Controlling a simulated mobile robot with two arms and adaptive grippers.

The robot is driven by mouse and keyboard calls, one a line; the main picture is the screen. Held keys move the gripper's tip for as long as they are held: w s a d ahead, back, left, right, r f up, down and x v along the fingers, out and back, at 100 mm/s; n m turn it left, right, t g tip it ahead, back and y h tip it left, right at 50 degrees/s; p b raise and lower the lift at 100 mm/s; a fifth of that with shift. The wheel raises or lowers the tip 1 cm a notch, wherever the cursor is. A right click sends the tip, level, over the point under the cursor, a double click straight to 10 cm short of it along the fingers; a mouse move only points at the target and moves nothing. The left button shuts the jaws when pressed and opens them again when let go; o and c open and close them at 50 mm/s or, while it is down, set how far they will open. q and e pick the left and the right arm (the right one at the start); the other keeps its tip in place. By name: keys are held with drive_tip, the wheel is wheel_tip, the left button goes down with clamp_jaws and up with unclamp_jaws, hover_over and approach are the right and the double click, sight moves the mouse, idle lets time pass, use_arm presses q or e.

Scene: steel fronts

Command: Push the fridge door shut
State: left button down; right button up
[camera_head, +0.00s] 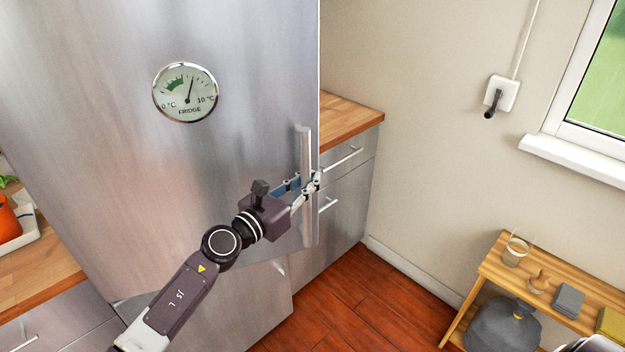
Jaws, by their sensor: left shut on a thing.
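The steel fridge door (150,170) fills the left and middle of the head view, with a round thermometer dial (185,92) on it. Its upright bar handle (306,145) is near the right edge of the door. My left gripper (312,184) is shut on this handle at about mid-height. The door's lower right corner juts out past the front below it (225,310), so the door looks slightly ajar. The inside of the fridge is hidden. My right gripper is not in view.
A steel drawer unit (335,220) with a wooden top (350,112) stands right of the door. A low wooden shelf (490,268) with small items is at the lower right. Red-brown floor (365,300) between them is clear. A wooden counter (45,270) lies at the left.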

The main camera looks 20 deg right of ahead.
use_arm(q)
drive_tip(key=c, duration=2.3)
unclamp_jaws()
drive_tip(key=shift+w+a+f+t, duration=0.15)
drive_tip(key=shift+w+a+t, duration=0.15)
drive_tip(key=shift+w+a, duration=0.25)
drive_tip(key=o, duration=0.5)
drive_tip(key=shift+a, duration=0.4)
drive_tip(key=shift+s+d, duration=0.25)
drive_tip(key=shift+d, duration=0.05)
drive_tip(key=v, duration=1.2)
drive_tip(key=shift+a+r, duration=0.1)
drive_tip(key=shift+r, duration=0.15)
